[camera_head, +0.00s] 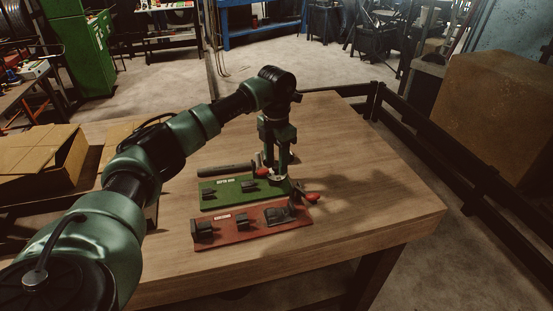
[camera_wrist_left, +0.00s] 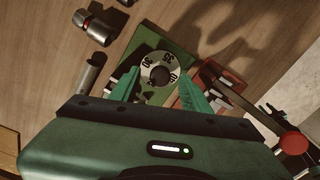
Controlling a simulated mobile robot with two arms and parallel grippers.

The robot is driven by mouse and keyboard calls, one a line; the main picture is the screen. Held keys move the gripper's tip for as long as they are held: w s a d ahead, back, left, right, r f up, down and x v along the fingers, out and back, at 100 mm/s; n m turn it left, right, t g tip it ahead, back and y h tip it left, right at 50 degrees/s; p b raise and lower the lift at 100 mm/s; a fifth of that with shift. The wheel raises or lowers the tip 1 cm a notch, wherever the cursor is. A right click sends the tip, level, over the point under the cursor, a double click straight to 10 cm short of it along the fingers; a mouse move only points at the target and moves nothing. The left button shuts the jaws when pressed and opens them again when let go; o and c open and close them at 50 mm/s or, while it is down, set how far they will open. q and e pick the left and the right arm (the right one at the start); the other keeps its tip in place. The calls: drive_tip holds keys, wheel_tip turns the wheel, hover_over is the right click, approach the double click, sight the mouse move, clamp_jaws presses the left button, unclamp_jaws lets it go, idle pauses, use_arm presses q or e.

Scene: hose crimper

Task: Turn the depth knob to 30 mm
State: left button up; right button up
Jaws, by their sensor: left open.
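The depth knob (camera_wrist_left: 161,68) is a pale round dial with a dark centre, on a green board (camera_head: 222,201). In the left wrist view, the numbers 30 and 35 show on its rim; I cannot make out a pointer. A pale edge of the knob (camera_head: 276,178) shows in the head view beneath my left gripper (camera_head: 277,170). In the left wrist view, the open fingers of my left gripper (camera_wrist_left: 158,75) stand on either side of the knob. I cannot tell whether they touch it. My right gripper is not in view.
A red board (camera_head: 245,236) with dark blocks lies in front of the green one. A red-tipped lever (camera_head: 312,198) stands close to the gripper's right. A dark rod (camera_head: 222,171) lies behind the green board. The table's right side (camera_head: 375,190) is clear.

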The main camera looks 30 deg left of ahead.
use_arm(q)
drive_tip(key=shift+w+f, duration=0.1)
drive_tip(key=shift+f, duration=0.25)
clamp_jaws()
drive_tip(key=shift+n, duration=0.3)
